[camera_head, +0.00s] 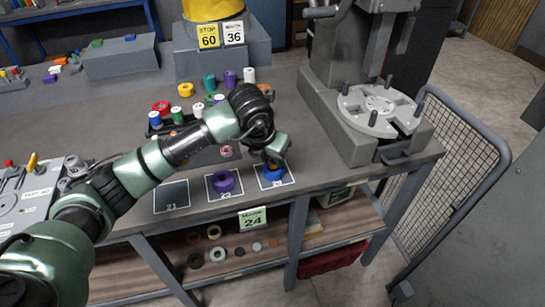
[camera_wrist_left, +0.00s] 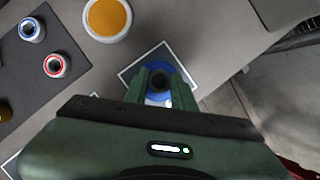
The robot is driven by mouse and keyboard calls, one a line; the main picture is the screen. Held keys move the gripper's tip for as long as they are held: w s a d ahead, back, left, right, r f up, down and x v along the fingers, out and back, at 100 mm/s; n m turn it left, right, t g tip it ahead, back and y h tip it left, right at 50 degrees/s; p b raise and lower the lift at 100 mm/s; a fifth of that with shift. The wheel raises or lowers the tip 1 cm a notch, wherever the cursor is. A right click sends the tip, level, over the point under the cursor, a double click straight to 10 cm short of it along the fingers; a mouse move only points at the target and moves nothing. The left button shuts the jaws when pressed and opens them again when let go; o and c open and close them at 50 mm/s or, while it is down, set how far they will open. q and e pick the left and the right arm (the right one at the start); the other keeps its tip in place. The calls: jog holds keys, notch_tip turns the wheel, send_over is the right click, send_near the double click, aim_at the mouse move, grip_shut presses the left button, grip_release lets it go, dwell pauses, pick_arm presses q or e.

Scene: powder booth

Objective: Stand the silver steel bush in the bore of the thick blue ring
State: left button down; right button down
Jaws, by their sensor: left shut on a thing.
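The thick blue ring (camera_head: 272,174) lies in the right white-outlined square at the table's front edge. My left gripper (camera_head: 273,160) points down right over it. The blue ring (camera_wrist_left: 183,76) shows around and behind the fingers. The fingers hide most of the bush and the ring's bore, so I cannot tell whether the bush is in the bore or above it. My right gripper is not in view.
A purple ring (camera_head: 223,181) sits in the middle square; the left square (camera_head: 171,197) is empty. Several coloured rings and bushes stand behind my arm, including an orange one (camera_wrist_left: 107,18). A grey press (camera_head: 372,110) stands at the right. A wire-mesh panel (camera_head: 450,160) stands beyond the table's right end.

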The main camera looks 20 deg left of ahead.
pick_arm(q)
jog(key=shift+f, duration=0.3)
jog(key=c, duration=1.1)
grip_release()
jog(key=shift+r, duration=0.1)
jog(key=b+v, duration=0.2)
jog(key=v, duration=0.5)
jog(key=shift+s+r, duration=0.15)
jog(key=shift+r, duration=0.2)
